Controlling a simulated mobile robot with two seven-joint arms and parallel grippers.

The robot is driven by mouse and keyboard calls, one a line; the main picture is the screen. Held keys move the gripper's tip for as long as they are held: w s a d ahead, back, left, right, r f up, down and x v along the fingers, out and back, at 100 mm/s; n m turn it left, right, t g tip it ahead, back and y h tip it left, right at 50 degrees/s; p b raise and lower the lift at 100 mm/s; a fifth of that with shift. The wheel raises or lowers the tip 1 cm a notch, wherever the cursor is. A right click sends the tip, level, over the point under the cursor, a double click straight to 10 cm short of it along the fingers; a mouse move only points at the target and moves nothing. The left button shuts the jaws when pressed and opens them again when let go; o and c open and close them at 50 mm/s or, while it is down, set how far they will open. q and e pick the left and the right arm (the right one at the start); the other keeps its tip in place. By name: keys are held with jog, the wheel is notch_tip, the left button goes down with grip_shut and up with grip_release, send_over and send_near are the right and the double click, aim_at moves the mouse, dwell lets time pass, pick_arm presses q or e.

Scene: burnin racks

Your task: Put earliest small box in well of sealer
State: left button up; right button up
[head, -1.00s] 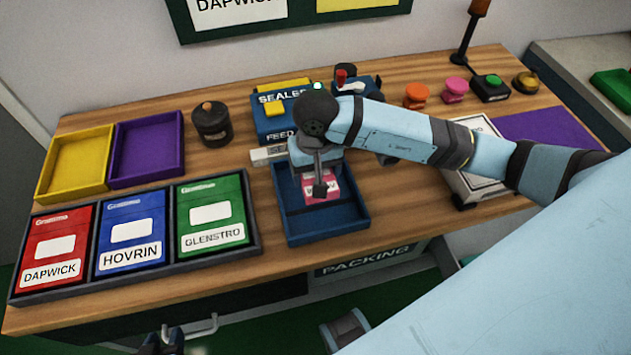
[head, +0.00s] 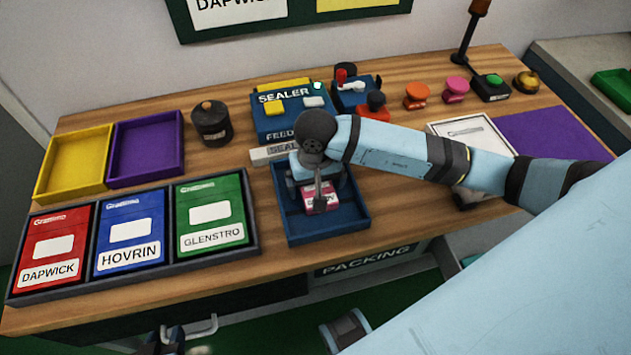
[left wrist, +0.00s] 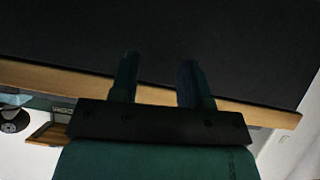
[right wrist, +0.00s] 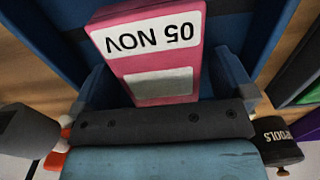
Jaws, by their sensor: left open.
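A pink small box (head: 320,196) with a white label lies in the blue tray (head: 357,226) in front of the blue sealer (head: 262,128). In the right wrist view the pink box (right wrist: 157,62) reads "05 NOV" and sits slightly skewed between my right fingers. My right gripper (right wrist: 160,85) is spread around it, with narrow gaps at the sides. In the head view my right wrist hides part of the tray. My left gripper (head: 172,343) is at the bottom edge, below the table front; in the left wrist view its fingers (left wrist: 160,85) are apart and empty.
A rack (head: 258,252) with red, blue and green cartons stands left. Yellow (head: 42,185) and purple (head: 180,160) trays lie behind it. A dark pot (head: 211,125) is beside the sealer. Orange and pink knobs, a green button and a white-topped case (head: 466,133) are right.

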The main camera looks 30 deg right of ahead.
jog(key=shift+r, duration=0.5)
notch_tip(320, 180, up, 11)
jog(key=shift+r, duration=0.2)
dwell(0.3)
jog(key=shift+s+f, duration=0.1)
